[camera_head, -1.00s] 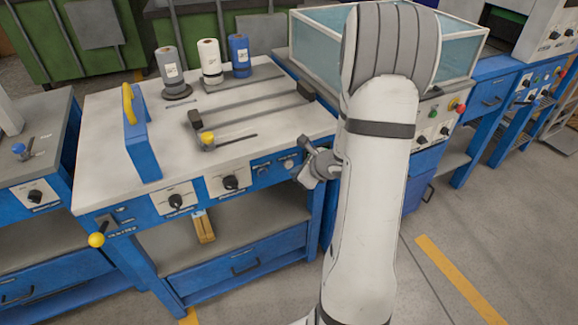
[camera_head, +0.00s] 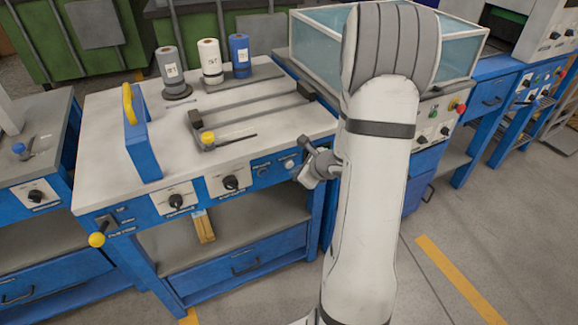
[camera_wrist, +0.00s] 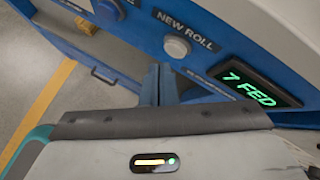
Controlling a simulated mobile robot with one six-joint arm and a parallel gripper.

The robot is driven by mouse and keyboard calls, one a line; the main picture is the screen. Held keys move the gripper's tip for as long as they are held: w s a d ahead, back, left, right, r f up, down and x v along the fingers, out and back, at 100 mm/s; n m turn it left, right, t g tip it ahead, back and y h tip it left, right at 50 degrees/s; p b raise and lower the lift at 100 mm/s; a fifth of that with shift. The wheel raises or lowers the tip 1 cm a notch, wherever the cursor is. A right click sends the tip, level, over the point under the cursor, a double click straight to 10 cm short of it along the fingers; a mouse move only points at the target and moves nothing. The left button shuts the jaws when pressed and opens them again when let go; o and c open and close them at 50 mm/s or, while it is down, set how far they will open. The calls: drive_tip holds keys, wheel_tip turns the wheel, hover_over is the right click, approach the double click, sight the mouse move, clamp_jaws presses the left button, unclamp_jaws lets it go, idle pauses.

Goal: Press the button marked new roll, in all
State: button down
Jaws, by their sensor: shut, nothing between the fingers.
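The button marked NEW ROLL (camera_wrist: 177,47) is a round pale grey-white button in a dark collar on the blue front panel, with its white label just above it in the wrist view. My gripper (camera_wrist: 158,82) is shut and empty, its dark fingers together. The fingertips appear just below and left of the button in the wrist view; I cannot tell whether they touch the panel. A lit display (camera_wrist: 258,86) reads "7 FED" in green, right of the button. In the head view my gripper is at the right end of the bench's front panel, partly behind my arm.
The bench (camera_head: 100,120) carries several spools, a yellow-topped blue guard (camera_head: 140,133) and a grey rail. A yellow-knobbed lever (camera_head: 97,239) sticks out at its front left. A glass-sided tank (camera_head: 325,40) stands behind my arm.

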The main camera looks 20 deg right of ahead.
drive_tip(key=shift+w, duration=0.15)
drive_tip(key=shift+w, duration=0.3)
drive_tip(key=shift+w+b, duration=0.3)
drive_tip(key=shift+w, duration=0.05)
idle(0.6)
drive_tip(key=shift+s, duration=0.1)
drive_tip(key=shift+s+b, duration=0.35)
drive_tip(key=shift+s, duration=0.35)
drive_tip(key=s+b, duration=0.1)
drive_tip(key=s, duration=0.4)
idle(0.4)
idle(0.6)
